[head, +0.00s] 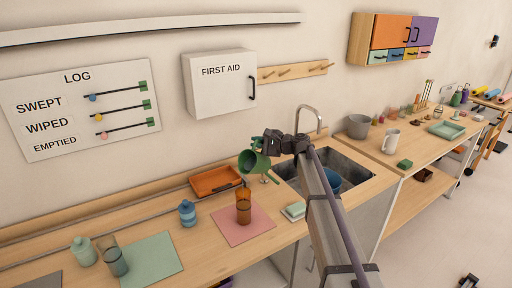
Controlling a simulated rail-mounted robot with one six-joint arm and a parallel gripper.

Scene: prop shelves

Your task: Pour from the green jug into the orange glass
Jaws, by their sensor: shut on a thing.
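The green jug (257,164) is in the air in the head view, tilted well over, above and a little behind the orange glass. My gripper (262,146) is shut on the jug near its handle, at the jug's upper side. The orange glass (243,208) stands upright on a pink mat (228,229) on the counter. The jug and the glass are apart. I cannot make out any stream between them, nor how full either one is.
An orange tray (212,180) lies behind the glass. A blue bottle (187,213) stands to its left, and a pale green block (293,210) lies to its right. The sink (350,164) with its tall tap (317,110) is to the right, partly behind my arm.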

